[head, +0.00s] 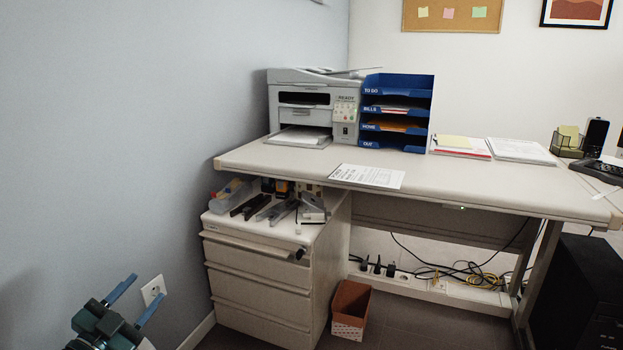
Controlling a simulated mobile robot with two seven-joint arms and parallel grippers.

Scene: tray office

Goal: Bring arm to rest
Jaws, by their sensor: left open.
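My left gripper (135,301) is at the lower left of the head view, in front of the grey-blue wall. Its two blue fingers point up and to the right, spread apart with nothing between them. It is to the left of the drawer cabinet and touches nothing that I can see. My right gripper is not in view.
A desk (250,158) carries a printer (345,112), a blue letter tray (408,82), papers and a printed sheet (367,176). A drawer cabinet (255,285) with office tools on top stands beneath its left end.

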